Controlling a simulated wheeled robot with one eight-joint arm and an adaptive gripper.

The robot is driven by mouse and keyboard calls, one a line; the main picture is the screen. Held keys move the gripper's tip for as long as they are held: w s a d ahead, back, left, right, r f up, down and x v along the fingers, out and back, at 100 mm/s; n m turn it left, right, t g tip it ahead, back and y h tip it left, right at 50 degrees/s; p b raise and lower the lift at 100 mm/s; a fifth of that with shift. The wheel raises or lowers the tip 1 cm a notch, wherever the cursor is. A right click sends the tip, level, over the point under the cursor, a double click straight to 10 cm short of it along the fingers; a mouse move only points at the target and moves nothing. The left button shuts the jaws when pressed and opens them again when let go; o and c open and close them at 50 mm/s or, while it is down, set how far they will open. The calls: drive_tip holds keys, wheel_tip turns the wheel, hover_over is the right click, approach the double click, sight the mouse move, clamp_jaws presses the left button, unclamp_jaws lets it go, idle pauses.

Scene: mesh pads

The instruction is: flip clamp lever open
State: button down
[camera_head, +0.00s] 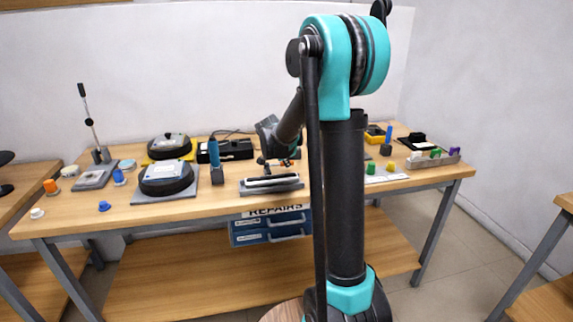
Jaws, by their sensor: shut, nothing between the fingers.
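My gripper (264,160) hangs over the middle of the workbench, at the end of my dark arm link. Its fingers are shut and small in this view. Just below it is a grey fixture (270,188) with a long pale bar (271,180) across it; I cannot tell whether the gripper touches it. A long lever (90,122) with a black grip stands nearly upright, tilted slightly, on a dark block at the bench's left end, far from the gripper. I cannot tell which of these is the clamp. My arm column hides part of the bench.
Two round black-and-white devices (166,177) and a blue-handled tool (214,152) stand left of the gripper. A black box (226,150) lies behind. Right of my column are a white strip (387,178) and a grey tray (435,159). Blue drawers (270,227) hang below the benchtop.

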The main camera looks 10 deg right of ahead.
drive_tip(key=shift+w+d, duration=0.1)
drive_tip(key=w+n+y, duration=0.1)
drive_tip(key=n, duration=0.1)
drive_tip(key=w+n+t+y, duration=0.1)
drive_tip(key=shift+w+d+n, duration=0.25)
drive_tip(key=shift+d+n, duration=0.1)
drive_tip(key=shift+n, duration=0.05)
drive_tip(key=w+n+y, duration=0.2)
drive_tip(key=shift+a+n, duration=0.1)
drive_tip(key=shift+n, duration=0.2)
drive_tip(key=shift+w+a+n+y, duration=0.15)
drive_tip(key=shift+w+n+y, duration=0.45)
drive_tip(key=shift+n, duration=0.3)
drive_tip(key=shift+w+a, duration=0.65)
drive_tip(key=shift+w, duration=0.3)
